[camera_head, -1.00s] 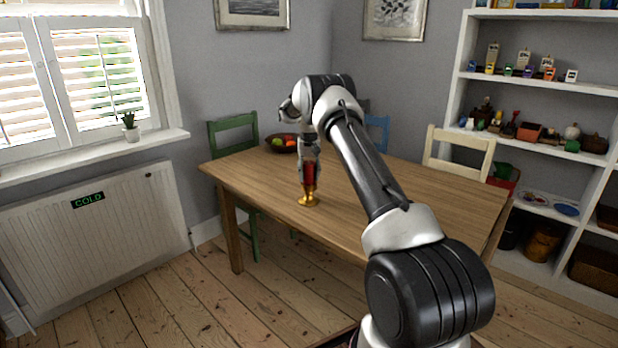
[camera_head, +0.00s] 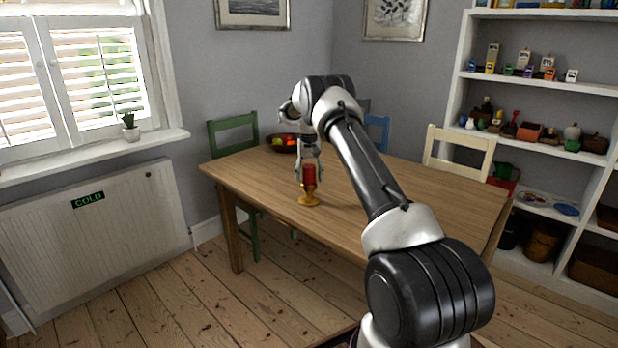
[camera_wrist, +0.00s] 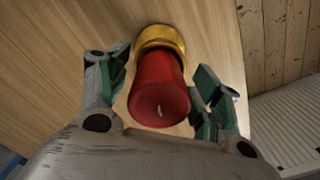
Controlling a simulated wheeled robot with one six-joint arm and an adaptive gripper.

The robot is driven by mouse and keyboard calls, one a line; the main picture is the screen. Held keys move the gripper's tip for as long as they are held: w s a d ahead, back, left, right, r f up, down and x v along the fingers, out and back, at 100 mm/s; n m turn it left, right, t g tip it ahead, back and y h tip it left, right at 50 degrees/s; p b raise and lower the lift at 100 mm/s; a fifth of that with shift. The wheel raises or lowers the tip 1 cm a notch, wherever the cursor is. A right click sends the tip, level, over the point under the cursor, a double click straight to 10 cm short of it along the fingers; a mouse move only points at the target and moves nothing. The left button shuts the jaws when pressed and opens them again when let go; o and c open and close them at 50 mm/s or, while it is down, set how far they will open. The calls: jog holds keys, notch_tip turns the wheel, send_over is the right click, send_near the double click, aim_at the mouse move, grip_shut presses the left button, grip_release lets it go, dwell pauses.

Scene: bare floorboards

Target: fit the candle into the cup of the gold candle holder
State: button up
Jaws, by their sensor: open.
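The red candle (camera_head: 308,175) stands upright in the cup of the gold candle holder (camera_head: 309,200), near the table's left front edge. In the wrist view the candle (camera_wrist: 160,95) points its wick end toward the camera, and the gold rim of the holder (camera_wrist: 160,36) shows around its far end. My gripper (camera_head: 309,170) is open around the upper part of the candle. In the wrist view its two fingers (camera_wrist: 160,88) stand on either side, with a visible gap on each side of the candle.
The wooden table (camera_head: 420,195) is mostly clear. A fruit bowl (camera_head: 283,144) sits at its back left corner. Chairs stand around it: green (camera_head: 232,123) at left, cream (camera_head: 458,150) at right, blue (camera_head: 377,130) behind. Loaded shelves (camera_head: 530,85) line the right wall.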

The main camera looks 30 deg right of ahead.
notch_tip(320, 180, up, 11)
jog(key=s+a+r+n+t, duration=0.1)
jog(key=s+a+r, duration=0.2)
jog(key=s+r, duration=0.35)
jog(key=s+a+r, duration=0.2)
jog(key=s+r, duration=0.2)
jog(key=r, duration=0.5)
jog(key=s+a+r+n+t, duration=0.1)
jog(key=s+a+r, duration=0.15)
jog(key=s, duration=0.45)
jog(key=s+a+r, duration=0.2)
jog(key=s+r, duration=0.2)
jog(key=s, duration=0.4)
jog(key=s+a+f+n+t, duration=0.1)
jog(key=s+f, duration=0.3)
jog(key=s, duration=0.9)
jog(key=s+a+f+n+t, duration=0.1)
jog(key=s+a+f, duration=0.2)
jog(key=s, duration=1.1)
jog(key=shift+f+n, duration=0.3)
jog(key=shift+f, duration=0.25)
